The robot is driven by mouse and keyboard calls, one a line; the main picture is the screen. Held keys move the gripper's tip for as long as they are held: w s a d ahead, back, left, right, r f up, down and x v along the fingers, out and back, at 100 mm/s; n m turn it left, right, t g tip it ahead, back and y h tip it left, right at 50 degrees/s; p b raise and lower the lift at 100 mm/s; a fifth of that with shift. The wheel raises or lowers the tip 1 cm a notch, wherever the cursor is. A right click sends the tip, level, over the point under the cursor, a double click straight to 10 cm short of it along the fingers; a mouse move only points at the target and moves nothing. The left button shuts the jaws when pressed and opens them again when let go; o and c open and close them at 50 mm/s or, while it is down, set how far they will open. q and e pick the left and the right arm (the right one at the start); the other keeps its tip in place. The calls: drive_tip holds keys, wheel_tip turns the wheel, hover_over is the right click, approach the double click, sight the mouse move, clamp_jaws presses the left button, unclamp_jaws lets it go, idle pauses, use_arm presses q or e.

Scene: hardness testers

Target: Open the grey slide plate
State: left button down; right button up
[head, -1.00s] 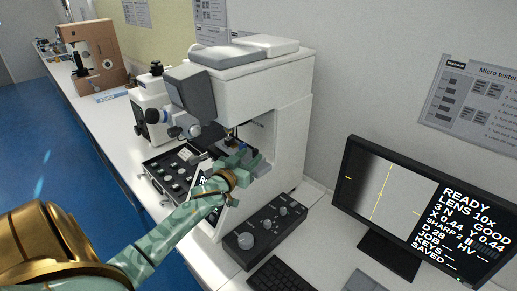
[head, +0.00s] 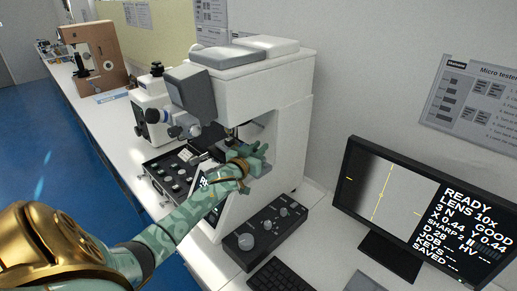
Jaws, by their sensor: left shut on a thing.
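A white micro hardness tester (head: 262,85) stands on the bench in the middle of the head view. My left gripper (head: 262,158) reaches into its open working space, below the lens head, at the stage. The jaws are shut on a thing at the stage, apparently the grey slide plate. The fingers and wrist hide most of the plate, so I cannot tell how far it is slid. My right gripper does not show.
A black control box with knobs (head: 265,228) sits in front of the tester. A keyboard (head: 278,274) and a monitor (head: 415,205) stand to its right. Another black panel with knobs (head: 172,172) lies to the left. A brown tester (head: 97,55) stands far back.

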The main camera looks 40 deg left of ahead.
use_arm(q)
drive_tip(key=shift+d, duration=0.45)
drive_tip(key=s+d+p, duration=0.1)
drive_tip(key=d+p, duration=0.2)
drive_tip(key=d, duration=1.1)
drive_tip(key=shift+s+d+p, duration=0.2)
drive_tip(key=shift+d+p, duration=0.1)
drive_tip(key=shift+p, duration=0.1)
drive_tip(key=c, duration=1.3)
unclamp_jaws()
drive_tip(key=s+d, duration=0.1)
drive_tip(key=s, duration=0.4)
drive_tip(key=s+d, duration=0.1)
drive_tip(key=s, duration=0.4)
drive_tip(key=s+d, duration=0.1)
drive_tip(key=s, duration=0.5)
